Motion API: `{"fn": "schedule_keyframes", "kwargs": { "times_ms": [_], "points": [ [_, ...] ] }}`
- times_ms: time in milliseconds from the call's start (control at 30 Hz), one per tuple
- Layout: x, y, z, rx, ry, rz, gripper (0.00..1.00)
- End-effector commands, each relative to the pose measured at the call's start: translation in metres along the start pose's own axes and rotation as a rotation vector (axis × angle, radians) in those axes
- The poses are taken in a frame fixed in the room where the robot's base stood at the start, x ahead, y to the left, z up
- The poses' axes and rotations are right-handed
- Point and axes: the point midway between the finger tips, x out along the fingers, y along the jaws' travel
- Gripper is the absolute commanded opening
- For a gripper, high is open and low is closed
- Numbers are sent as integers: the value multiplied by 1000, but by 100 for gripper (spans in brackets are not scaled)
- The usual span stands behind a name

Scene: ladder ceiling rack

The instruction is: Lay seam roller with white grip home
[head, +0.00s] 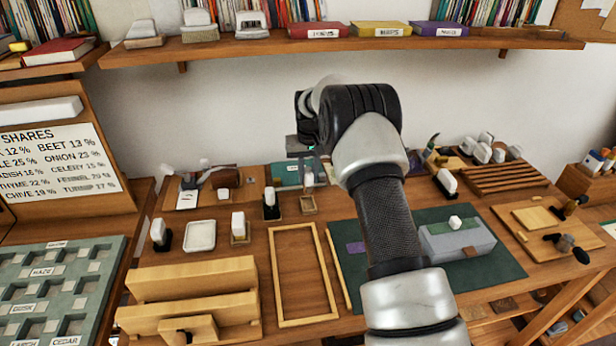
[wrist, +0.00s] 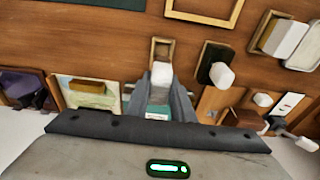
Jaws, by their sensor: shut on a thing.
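My gripper (wrist: 160,92) is shut on the seam roller, whose white grip (wrist: 160,73) shows between the fingers in the wrist view. In the head view the white grip (head: 309,179) shows below my dark wrist, above the bench. The roller's lower part is hidden by the fingers. A small open wooden holder (head: 308,205) lies just in front of the grip; it also shows in the wrist view (wrist: 153,48), partly overlapped by the grip. I cannot tell whether the roller touches anything. No label shows which place is its home.
A similar white-topped tool on a black base (head: 271,208) stands left of the holder. Another white-topped block (head: 239,224) and a white tray (head: 200,236) are farther left. A wooden frame (head: 275,290) lies in front. A green mat (head: 497,274) with a grey block (head: 456,243) is right.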

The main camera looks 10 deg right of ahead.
Motion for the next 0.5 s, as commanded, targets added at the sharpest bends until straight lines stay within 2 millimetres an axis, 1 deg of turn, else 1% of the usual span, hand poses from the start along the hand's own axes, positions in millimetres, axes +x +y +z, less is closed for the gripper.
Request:
{"fn": "schedule_keyframes", "kwargs": {
  "times_ms": [133, 267, 500],
  "points": [
    [0, 0, 0, 0, 2, 0, 0],
    [4, 0, 1, 0, 2, 0, 0],
    [23, 0, 4, 0, 2, 0, 0]
  ]
}}
